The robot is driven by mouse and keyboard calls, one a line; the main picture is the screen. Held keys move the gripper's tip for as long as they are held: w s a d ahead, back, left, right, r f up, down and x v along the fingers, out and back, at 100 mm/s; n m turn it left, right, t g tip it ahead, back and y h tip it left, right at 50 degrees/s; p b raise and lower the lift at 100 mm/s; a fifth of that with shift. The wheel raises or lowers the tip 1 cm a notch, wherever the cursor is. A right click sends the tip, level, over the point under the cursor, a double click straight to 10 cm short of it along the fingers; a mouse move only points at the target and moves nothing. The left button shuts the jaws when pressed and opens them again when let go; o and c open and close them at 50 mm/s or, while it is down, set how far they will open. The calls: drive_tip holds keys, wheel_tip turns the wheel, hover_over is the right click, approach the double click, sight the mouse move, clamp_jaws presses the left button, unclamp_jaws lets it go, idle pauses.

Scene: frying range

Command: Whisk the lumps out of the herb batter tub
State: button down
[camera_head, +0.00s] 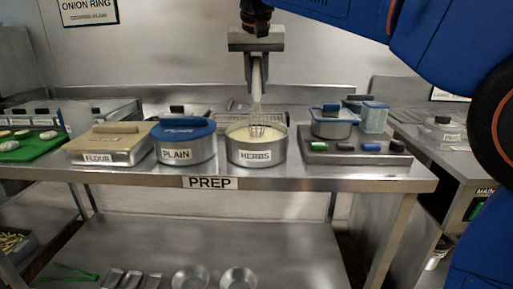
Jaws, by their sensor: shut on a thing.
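The herb batter tub (257,156) is a round metal tub with a "HERBS" label. It stands open on the prep table, with pale batter (240,133) in it. My gripper (257,60) is above the tub, shut on the handle of a whisk (256,95). How deep the wires reach and whether lumps are in the batter cannot be told.
The "PLAIN" tub (186,148) with a blue lid stands close on the left, beside the lidded flour box (108,146). On the right are a grey holder (355,153) with coloured pieces and clear blue-lidded containers (374,116). A wire basket (220,121) is behind the herb tub.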

sight(256, 65)
drive_tip(key=shift+r, duration=2.05)
drive_tip(key=shift+r, duration=0.1)
drive_tip(key=shift+r, duration=2.35)
